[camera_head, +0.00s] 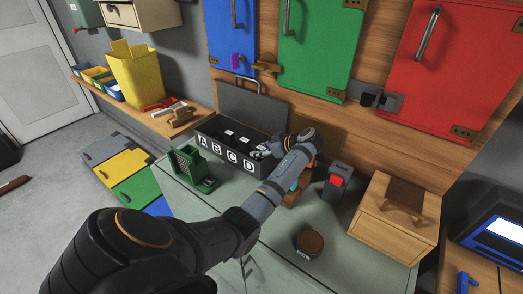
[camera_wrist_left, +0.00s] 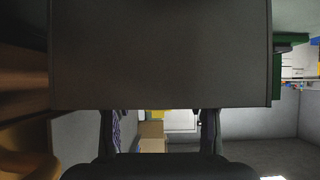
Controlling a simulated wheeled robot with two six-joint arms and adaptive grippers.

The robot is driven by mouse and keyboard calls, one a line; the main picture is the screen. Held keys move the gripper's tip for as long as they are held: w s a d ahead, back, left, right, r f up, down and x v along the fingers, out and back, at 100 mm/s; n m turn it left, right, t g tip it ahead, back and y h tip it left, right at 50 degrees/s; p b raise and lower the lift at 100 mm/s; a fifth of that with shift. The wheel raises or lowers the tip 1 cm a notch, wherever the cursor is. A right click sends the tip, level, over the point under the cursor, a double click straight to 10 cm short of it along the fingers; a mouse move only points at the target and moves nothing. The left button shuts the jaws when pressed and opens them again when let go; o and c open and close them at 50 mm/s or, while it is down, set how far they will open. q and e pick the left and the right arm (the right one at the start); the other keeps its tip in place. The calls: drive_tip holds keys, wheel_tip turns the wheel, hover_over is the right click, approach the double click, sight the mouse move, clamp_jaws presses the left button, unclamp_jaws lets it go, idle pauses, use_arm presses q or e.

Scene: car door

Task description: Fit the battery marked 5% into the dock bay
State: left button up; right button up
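A black case (camera_head: 206,142) lettered A, B, C, D on its front stands on the grey-green worktop, its lid raised. Small white labels show inside it, too small to read. I cannot make out a 5% mark or tell which thing is the dock bay. My left gripper (camera_head: 262,153) is at the right end of the case, near the D, partly hidden by my wrist. In the left wrist view its two fingers (camera_wrist_left: 158,130) stand apart with a gap between them. A large dark panel (camera_wrist_left: 160,55) fills the top of that view and meets the fingertips. My right gripper is out of view.
A green holder (camera_head: 190,168) stands left of the case. A black-and-red block (camera_head: 337,184), a round brown-topped object (camera_head: 309,242) and a wooden box (camera_head: 395,222) stand to the right. An orange-brown object is partly behind my arm. The front worktop has free room.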

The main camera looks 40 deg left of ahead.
use_arm(q)
drive_tip(key=shift+r, duration=0.25)
drive_tip(key=v, duration=0.7)
drive_tip(key=shift+d+b, duration=0.2)
drive_tip(key=shift+b, duration=0.15)
